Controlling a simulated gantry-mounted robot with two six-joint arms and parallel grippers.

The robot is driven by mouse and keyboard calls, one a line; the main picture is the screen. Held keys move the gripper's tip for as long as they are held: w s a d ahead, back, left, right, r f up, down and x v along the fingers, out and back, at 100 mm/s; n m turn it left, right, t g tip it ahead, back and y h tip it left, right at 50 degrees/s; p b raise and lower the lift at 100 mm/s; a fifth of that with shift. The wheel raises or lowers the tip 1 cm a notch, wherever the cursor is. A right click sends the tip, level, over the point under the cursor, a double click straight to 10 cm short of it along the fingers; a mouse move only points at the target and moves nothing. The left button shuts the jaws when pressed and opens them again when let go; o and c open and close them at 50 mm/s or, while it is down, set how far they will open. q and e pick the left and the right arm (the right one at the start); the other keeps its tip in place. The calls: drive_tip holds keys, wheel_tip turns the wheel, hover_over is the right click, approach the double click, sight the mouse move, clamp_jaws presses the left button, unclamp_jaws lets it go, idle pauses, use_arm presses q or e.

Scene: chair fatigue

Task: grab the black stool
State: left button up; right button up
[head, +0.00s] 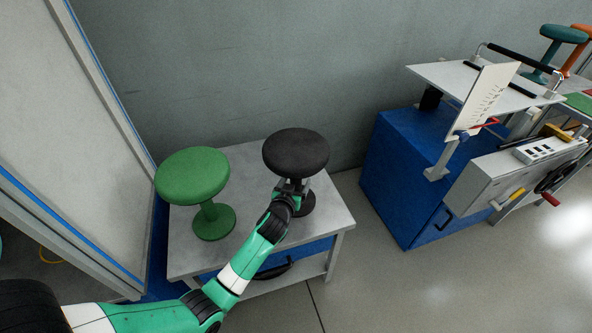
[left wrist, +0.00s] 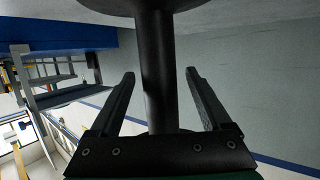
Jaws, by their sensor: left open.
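The black stool (head: 296,153) stands upright on the right part of a grey table (head: 240,153), with a round seat, a thin stem and a round base. My left gripper (head: 292,186) is at its stem, just under the seat. In the left wrist view the open left gripper (left wrist: 160,88) has one finger on each side of the black stem (left wrist: 156,65), with gaps visible on both sides. The underside of the seat shows at the top edge there. My arm hides part of the stool's base in the head view. My right gripper is not in view.
A green stool (head: 193,176) stands on the same table to the left. A blue cabinet machine (head: 400,175) with a white top plate is to the right. A grey wall is behind, a pale panel at left. Open floor lies at front right.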

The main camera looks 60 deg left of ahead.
use_arm(q)
clamp_jaws()
idle(0.4)
idle(0.9)
drive_tip(key=shift+d+r, duration=0.1)
drive_tip(key=shift+r, duration=0.1)
